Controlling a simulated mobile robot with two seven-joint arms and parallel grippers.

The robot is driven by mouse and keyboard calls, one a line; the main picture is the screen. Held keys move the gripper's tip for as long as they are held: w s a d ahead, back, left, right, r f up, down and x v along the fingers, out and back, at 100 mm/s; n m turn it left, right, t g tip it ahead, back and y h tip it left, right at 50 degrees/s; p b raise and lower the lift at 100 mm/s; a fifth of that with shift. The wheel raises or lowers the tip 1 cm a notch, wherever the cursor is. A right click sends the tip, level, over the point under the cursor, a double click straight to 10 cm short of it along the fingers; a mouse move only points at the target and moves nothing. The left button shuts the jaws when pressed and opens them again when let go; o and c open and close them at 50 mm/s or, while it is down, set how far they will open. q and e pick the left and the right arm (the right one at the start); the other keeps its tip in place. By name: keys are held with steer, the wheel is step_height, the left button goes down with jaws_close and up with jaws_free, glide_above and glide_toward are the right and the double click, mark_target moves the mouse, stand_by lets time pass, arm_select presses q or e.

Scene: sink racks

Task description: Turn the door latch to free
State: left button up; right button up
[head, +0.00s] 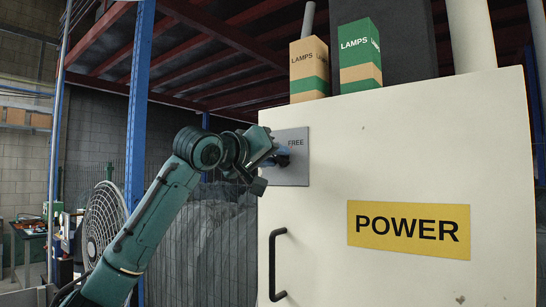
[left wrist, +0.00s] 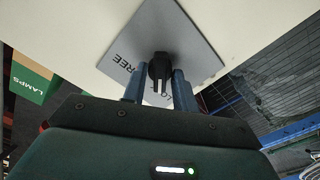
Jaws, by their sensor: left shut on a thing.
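The latch is a black knob (left wrist: 160,68) with a white mark, on a grey plate (left wrist: 192,45) on the cream door (head: 400,130). The plate (head: 290,178) also shows in the head view, with the word FREE at its upper right. A second label on the plate is mostly hidden by my fingers. My left gripper (head: 283,157) is at the plate. In the left wrist view its two blue fingers (left wrist: 159,88) stand on either side of the knob, shut on it. In the head view the knob is hidden behind the gripper. My right gripper is not in view.
The door carries a black handle (head: 275,264) at lower left and a yellow POWER sign (head: 408,228). Two LAMPS boxes (head: 309,68) (head: 359,56) stand on top of the cabinet. A blue post (head: 138,100) and a fan (head: 104,220) are to the left.

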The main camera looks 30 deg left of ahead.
arm_select(q)
steer(key=shift+m, duration=8.7)
steer(key=o, duration=1)
steer(key=shift+c, duration=0.2)
steer(key=s+b, duration=0.3)
steer(key=s, duration=1)
steer(key=shift+s+a+b, duration=0.15)
steer(key=shift+a+b, duration=0.25)
steer(key=shift+a, duration=0.05)
